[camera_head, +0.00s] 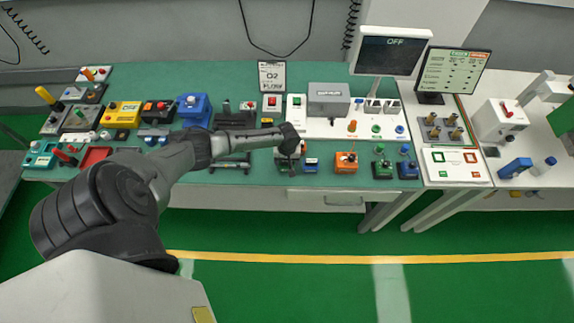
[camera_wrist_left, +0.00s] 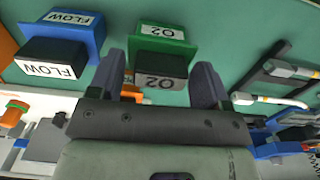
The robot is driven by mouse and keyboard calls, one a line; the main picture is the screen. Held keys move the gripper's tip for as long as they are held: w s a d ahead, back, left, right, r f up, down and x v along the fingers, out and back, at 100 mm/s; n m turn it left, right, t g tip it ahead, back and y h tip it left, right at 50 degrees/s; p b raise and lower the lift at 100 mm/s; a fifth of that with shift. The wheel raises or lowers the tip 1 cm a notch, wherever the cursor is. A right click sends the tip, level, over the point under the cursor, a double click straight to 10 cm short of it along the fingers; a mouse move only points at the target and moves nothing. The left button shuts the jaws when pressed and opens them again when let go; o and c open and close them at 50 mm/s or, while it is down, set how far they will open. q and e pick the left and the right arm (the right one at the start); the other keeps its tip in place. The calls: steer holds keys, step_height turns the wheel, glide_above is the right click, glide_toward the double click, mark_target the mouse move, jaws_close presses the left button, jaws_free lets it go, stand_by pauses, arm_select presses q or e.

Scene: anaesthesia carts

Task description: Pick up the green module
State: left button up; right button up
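The green module (camera_wrist_left: 185,48) is in the left wrist view, with a black block and white "O2" labels on it. In the head view it is mostly hidden under my left gripper (camera_head: 290,146), near the bench's front edge. The left wrist view shows my left gripper (camera_wrist_left: 160,75) open, one finger on each side of the black block. A gap shows by each finger, and contact cannot be made out. My right gripper is in neither view.
A blue FLOW module (camera_wrist_left: 83,32) stands close beside the green one. An orange module (camera_head: 346,163) and another green module (camera_head: 381,170) stand farther right on the green bench (camera_head: 225,182). Black rail-like parts with pale tubes (camera_wrist_left: 275,98) lie on the other side.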

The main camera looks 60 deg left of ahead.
arm_select(q)
steer(key=c, duration=0.7)
steer(key=shift+c, duration=0.2)
